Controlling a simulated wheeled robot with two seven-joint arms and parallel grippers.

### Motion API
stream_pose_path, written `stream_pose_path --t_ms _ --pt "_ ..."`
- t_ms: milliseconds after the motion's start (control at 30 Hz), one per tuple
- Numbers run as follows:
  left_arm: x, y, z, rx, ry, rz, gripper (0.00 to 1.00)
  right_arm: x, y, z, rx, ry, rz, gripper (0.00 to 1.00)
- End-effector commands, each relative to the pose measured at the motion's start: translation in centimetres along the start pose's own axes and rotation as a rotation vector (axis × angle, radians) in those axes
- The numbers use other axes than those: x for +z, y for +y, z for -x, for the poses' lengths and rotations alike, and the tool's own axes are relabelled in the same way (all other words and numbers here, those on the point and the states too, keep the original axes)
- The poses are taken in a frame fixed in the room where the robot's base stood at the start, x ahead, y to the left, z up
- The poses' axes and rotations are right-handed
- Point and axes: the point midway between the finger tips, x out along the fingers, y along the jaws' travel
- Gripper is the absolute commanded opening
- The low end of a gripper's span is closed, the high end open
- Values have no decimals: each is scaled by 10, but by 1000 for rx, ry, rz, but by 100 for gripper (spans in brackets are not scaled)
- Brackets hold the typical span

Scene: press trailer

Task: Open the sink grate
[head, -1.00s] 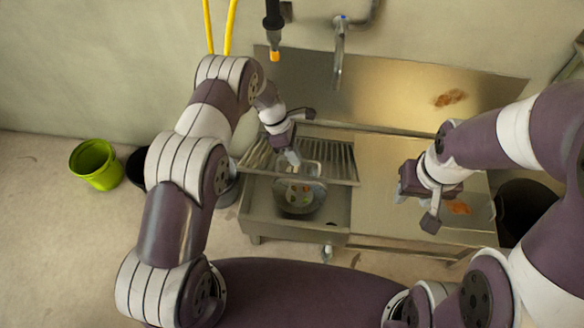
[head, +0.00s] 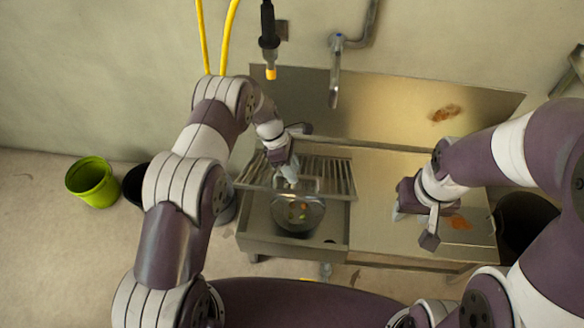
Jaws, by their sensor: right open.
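The metal sink grate (head: 335,178) is a rack of slats over the back part of the steel sink basin (head: 262,233). The basin's front part is uncovered. I cannot tell whether the grate lies flat or is tilted up. My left gripper (head: 290,180) points down at the middle of the grate, close to its front edge. Its fingers are too small to tell open from shut, or whether they touch the grate. My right gripper (head: 415,217) is open and empty above the steel counter right of the sink.
A round pot (head: 298,214) with food bits sits in the basin below my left gripper. A faucet (head: 335,75) and a hanging sprayer (head: 269,45) are behind. A green bucket (head: 91,182) and a dark bucket (head: 134,186) stand left. Brown stains mark the counter (head: 385,235) and backsplash (head: 400,108).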

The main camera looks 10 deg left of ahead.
Motion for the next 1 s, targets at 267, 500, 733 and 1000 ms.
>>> stream_pose_path --t_ms 267,500,733,1000 --pt "0 0 1 2 0 0 38 0 0 0 0 0 0 43" --pt "1 1 11 3 -1 0 38 0 0 2 0 0 0 43" --pt "1 0 65 4 0 -1 38 -1 0 10 0 0 0 43" --pt "4 -3 124 -2 0 2 38 -8 0 67 0 1 0 43"
